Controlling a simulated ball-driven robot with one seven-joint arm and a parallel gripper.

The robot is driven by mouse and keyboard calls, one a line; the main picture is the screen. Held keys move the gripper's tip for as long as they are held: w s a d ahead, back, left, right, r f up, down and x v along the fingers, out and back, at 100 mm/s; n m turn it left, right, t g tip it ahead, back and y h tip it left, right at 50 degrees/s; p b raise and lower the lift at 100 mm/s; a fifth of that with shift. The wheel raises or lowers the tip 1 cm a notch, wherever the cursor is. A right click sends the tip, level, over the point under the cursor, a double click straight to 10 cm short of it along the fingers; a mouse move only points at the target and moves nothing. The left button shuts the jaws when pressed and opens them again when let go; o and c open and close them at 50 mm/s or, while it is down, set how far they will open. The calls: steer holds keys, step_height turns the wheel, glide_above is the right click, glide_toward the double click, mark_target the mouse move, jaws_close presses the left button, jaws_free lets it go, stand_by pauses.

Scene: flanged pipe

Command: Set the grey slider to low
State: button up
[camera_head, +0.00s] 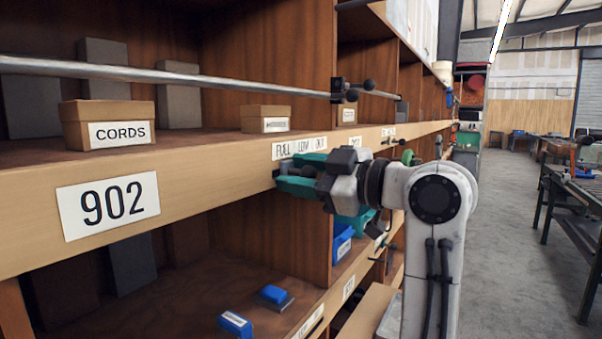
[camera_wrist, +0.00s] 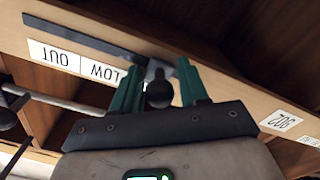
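The wrist view is upside down. My gripper (camera_wrist: 160,68) has its green fingers on either side of the knob, with small gaps showing. In the head view my gripper (camera_head: 300,174) is at the shelf edge under the FULL, LOW, OUT labels (camera_head: 300,147), hiding most of the slider.
A metal rail (camera_head: 200,79) runs across the upper shelf opening. A CORDS box (camera_head: 108,124) stands on that shelf. The 902 plate (camera_head: 108,205) is on the shelf edge. Blue items (camera_head: 273,294) lie on the lower shelf. The aisle floor (camera_head: 525,240) at right is clear.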

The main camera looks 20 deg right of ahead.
jaws_close()
stand_by(0.3)
steer(key=w+d, duration=0.3)
steer(key=d, duration=0.2)
steer(key=shift+w, duration=0.3)
steer(key=shift+o, duration=1.2)
jaws_free()
steer(key=shift+s, duration=0.1)
